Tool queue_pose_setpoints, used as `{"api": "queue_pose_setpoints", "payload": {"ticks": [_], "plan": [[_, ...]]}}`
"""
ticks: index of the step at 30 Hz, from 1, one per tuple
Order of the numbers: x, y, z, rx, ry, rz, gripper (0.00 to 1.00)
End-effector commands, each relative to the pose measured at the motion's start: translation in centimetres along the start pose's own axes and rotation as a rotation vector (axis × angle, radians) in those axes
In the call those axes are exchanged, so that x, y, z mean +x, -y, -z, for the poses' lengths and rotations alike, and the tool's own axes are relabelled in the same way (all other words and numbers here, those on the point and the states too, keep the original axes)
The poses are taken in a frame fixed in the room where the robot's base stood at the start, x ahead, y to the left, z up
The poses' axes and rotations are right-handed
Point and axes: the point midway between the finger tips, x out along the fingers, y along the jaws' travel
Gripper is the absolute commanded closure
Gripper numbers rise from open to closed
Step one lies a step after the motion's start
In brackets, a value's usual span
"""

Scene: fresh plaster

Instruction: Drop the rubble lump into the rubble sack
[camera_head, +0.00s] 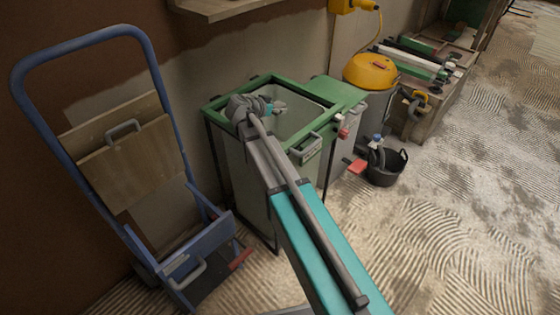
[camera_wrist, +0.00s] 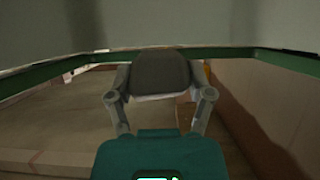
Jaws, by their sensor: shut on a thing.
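The rubble lump (camera_wrist: 160,73) is dark grey and sits between the two fingers of my gripper in the wrist view. My gripper (camera_head: 279,107) is shut on it. In the head view the gripper is over the opening of the tall bin-like rubble sack (camera_head: 307,118), which has a green frame and pale grey inner walls. The green rim (camera_wrist: 255,53) crosses the wrist view behind the lump. The lump is too small to make out clearly in the head view. How high it is above the sack's bottom I cannot tell.
A blue hand truck (camera_head: 148,50) with boards stands at the left. A green-lidded grey bin (camera_head: 335,92), a yellow-topped drum (camera_head: 370,70) and a black bucket (camera_head: 387,172) stand to the right. A shelf (camera_head: 225,8) is on the wall above. The floor at right is clear.

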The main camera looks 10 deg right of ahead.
Motion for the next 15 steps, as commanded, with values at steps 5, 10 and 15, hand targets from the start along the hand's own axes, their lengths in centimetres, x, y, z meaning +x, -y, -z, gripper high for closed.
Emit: {"api": "queue_pose_setpoints", "payload": {"ticks": [5,10,15], "plan": [[0.00,0.00,0.03,0.000,0.000,0.000,0.88],[0.00,0.00,0.03,0.000,0.000,0.000,0.14],[0.01,-0.01,0.03,0.000,0.000,0.000,0.00]]}}
